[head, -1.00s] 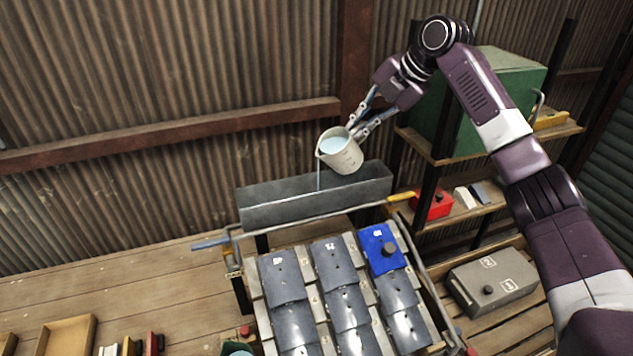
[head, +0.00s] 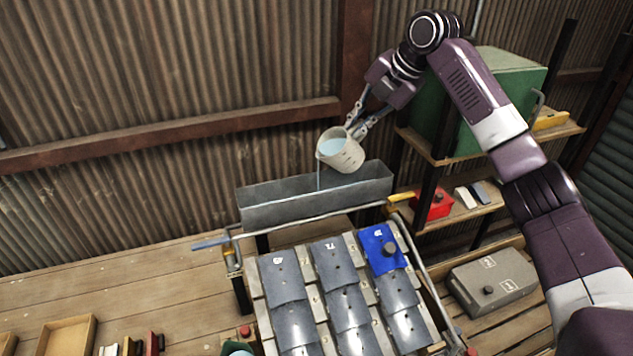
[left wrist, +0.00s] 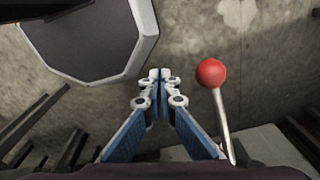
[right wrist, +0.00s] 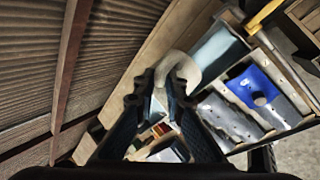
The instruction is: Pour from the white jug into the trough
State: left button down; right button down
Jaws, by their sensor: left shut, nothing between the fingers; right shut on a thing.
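The white jug (head: 345,155) is held tilted above the grey metal trough (head: 300,203), its mouth toward the left. Pale blue liquid shows in its mouth, and a thin stream (head: 318,180) falls from its lip into the trough. My right gripper (head: 358,127) is shut on the jug at its upper right side. The right wrist view shows the jug (right wrist: 182,68) between the fingertips. My left gripper (left wrist: 160,78) is shut and empty in the left wrist view, beside a red-knobbed lever (left wrist: 211,73). It is outside the head view.
A rack of grey panels (head: 285,275) with a blue plate (head: 382,248) stands in front of the trough. Shelves at right hold a green case (head: 505,90) and a red box (head: 434,206). A wooden tray (head: 68,338) lies at lower left. The corrugated wall is behind.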

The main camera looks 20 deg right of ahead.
jog(key=shift+a+r, duration=0.1)
jog(key=shift+r, duration=0.05)
jog(key=shift+a+r+h, duration=0.1)
jog(key=shift+a+h, duration=0.15)
jog(key=shift+h, duration=0.15)
jog(key=shift+s+a, duration=0.1)
dwell(0.4)
jog(key=shift+a+n+h, duration=0.3)
jog(key=shift+h, duration=0.3)
jog(key=shift+d, duration=0.1)
jog(key=shift+a+t, duration=0.2)
jog(key=shift+t, duration=0.1)
jog(key=shift+s+a+h, duration=0.1)
jog(key=shift+a+h, duration=0.15)
jog(key=shift+h, duration=0.25)
jog(key=shift+a, duration=0.1)
dwell(0.4)
jog(key=shift+s+a+n+h, duration=0.1)
jog(key=shift+a+n+h, duration=0.25)
jog(key=shift+h, duration=0.15)
